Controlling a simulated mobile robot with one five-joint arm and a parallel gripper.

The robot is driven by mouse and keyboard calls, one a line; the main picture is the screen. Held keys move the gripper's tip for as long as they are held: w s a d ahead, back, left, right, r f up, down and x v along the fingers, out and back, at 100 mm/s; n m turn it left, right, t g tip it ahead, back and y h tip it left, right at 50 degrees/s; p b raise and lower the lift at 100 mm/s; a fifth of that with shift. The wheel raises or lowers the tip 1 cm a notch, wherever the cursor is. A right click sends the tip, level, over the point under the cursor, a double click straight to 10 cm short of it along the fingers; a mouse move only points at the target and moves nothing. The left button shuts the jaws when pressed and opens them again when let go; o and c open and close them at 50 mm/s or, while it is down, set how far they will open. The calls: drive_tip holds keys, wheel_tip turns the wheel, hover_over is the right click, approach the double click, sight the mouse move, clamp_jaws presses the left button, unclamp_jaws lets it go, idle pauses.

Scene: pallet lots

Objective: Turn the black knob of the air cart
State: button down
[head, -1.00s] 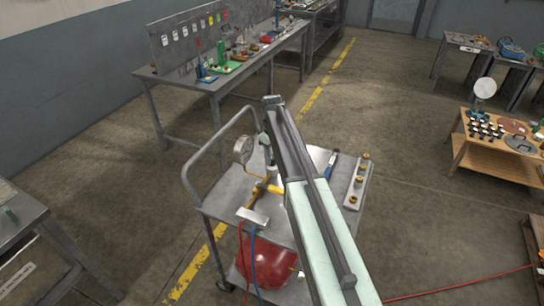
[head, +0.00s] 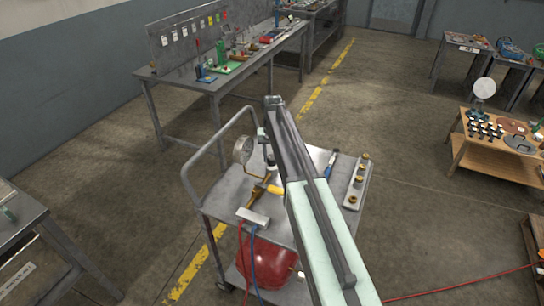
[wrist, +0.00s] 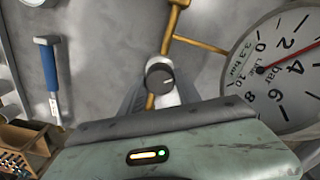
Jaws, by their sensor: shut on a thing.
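The black knob (wrist: 160,78) with its pale pointer mark is in the middle of the wrist view, on a brass pipe (wrist: 182,40) of the air cart (head: 222,190). My gripper (wrist: 159,92) is shut on the knob, with a grey finger at each side of it. The round white gauge (wrist: 285,68) stands close to the right of my gripper in the wrist view. Its red needle lies across the face. In the head view the gauge (head: 243,150) is left of my arm, which hides part of the cart top.
A red tank (head: 266,264) sits below. A workbench (head: 225,80) stands behind; open floor lies to the right.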

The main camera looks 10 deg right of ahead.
sight(272, 156)
drive_tip(key=shift+m, duration=0.6)
drive_tip(key=c, duration=0.9)
unclamp_jaws()
drive_tip(key=shift+o, duration=0.2)
wheel_tip(272, 156, up, 8)
drive_tip(key=p, duration=0.8)
drive_tip(key=shift+f, duration=0.15)
